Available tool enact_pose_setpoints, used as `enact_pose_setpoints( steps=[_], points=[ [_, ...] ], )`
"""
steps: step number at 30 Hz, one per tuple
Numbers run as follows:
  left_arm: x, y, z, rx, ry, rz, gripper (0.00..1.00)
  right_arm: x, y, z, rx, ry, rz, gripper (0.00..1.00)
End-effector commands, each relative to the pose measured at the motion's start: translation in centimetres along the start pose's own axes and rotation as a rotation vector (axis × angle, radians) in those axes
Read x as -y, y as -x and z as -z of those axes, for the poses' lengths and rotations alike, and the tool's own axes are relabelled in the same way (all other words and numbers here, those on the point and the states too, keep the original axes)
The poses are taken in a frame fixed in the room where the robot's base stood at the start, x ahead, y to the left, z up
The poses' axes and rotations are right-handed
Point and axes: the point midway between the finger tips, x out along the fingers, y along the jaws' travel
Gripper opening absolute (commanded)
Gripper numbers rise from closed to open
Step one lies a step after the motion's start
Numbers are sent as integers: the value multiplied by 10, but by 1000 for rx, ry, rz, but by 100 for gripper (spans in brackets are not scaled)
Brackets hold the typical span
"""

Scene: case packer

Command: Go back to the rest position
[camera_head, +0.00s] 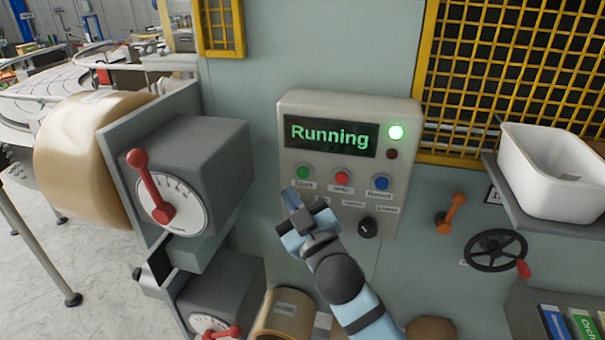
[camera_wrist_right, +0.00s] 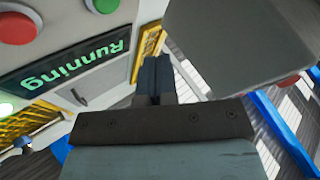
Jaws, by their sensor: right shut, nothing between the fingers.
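My right gripper (camera_head: 291,199) is shut and empty. In the head view it stands in front of the lower left part of the control panel (camera_head: 411,110), just below the green button (camera_head: 303,172). The panel's screen (camera_head: 330,136) reads "Running" in green and a green lamp (camera_head: 396,132) is lit. A red button (camera_head: 342,178) and a blue button (camera_head: 381,183) sit in the same row. In the right wrist view my shut fingers (camera_wrist_right: 153,75) point past the panel's edge, with the screen (camera_wrist_right: 70,70) to their left. I cannot tell whether the fingertips touch the panel. My left gripper is not in view.
A grey box with a red lever (camera_head: 150,185) and dial juts out at left, beside a large brown roll (camera_head: 75,145). At right are an orange handle (camera_head: 450,213), a black handwheel (camera_head: 495,250) and a white bin (camera_head: 550,195) on a shelf. Yellow mesh guards (camera_head: 428,80) stand above.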

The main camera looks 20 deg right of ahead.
Motion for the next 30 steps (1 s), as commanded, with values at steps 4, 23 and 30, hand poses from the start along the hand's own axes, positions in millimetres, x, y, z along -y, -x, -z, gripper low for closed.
enact_pose_setpoints(
  steps=[4, 23, 30],
  points=[
    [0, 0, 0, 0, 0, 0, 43, 0, 0, 0, 0, 0, 0, 0],
    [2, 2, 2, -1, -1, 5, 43, 69, 113, -145, 364, -185, 181, 0],
    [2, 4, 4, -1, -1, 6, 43, 114, 251, -230, 675, -356, 289, 0]
  ],
)
